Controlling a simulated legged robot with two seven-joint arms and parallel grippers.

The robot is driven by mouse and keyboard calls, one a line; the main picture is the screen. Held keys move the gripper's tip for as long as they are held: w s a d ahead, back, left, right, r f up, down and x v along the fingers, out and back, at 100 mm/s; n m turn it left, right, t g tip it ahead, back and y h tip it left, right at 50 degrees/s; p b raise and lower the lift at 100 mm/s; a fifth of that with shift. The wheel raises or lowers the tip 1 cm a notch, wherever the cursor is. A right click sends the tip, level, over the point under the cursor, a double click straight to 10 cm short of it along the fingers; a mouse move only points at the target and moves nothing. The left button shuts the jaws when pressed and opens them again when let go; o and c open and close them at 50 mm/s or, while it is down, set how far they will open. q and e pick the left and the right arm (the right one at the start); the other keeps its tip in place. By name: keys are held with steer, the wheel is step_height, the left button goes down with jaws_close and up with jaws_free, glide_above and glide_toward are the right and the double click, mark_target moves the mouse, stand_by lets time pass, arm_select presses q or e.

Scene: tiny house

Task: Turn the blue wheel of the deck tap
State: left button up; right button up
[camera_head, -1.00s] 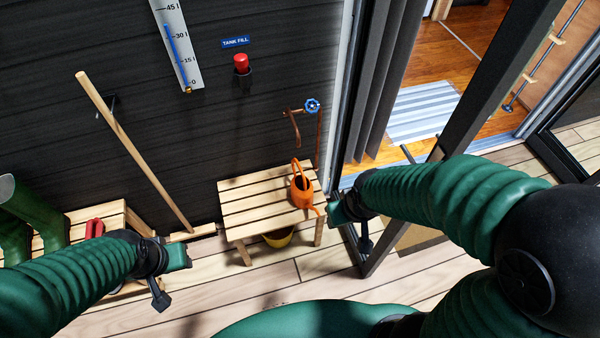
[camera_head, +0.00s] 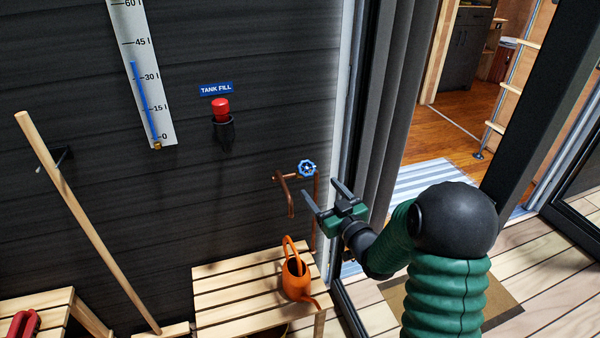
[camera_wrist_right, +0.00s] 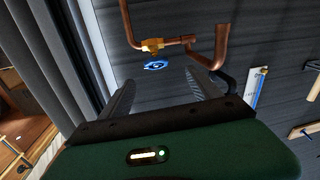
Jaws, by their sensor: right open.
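The blue wheel (camera_head: 307,168) sits on the copper deck tap on the dark plank wall, left of the door frame. The tap's copper spout (camera_head: 284,194) bends down to the left of the wheel. My right gripper (camera_head: 323,191) is open and empty, just below and to the right of the wheel, apart from it in the head view. In the right wrist view the wheel (camera_wrist_right: 156,65) shows between and beyond the open fingers (camera_wrist_right: 160,92), with the copper pipe (camera_wrist_right: 174,42) behind it. My left gripper is not in view.
An orange watering can (camera_head: 295,277) stands on a slatted wooden bench (camera_head: 235,292) below the tap. A red knob (camera_head: 221,108) is on the wall under the TANK FILL sign (camera_head: 216,89). A wooden pole (camera_head: 85,220) leans at left. A grey curtain (camera_head: 398,100) hangs beside the doorway.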

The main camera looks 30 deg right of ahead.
mark_target(309, 172)
steer(key=w, duration=0.2)
steer(key=w+d, duration=0.1)
steer(key=w, duration=0.1)
steer(key=w+d+b, duration=0.1)
steer(key=w, duration=0.2)
steer(key=shift+f, duration=0.4)
steer(key=w, duration=0.3)
steer(key=shift+w+r, duration=0.15)
steer(key=shift+w, duration=0.25)
steer(key=shift+w+a+r, duration=0.1)
steer(key=shift+w, duration=0.1)
steer(key=shift+c, duration=0.4)
steer(key=shift+d, duration=0.25)
steer(key=c, duration=0.5)
steer(key=shift+a, duration=0.1)
steer(key=c, duration=0.8)
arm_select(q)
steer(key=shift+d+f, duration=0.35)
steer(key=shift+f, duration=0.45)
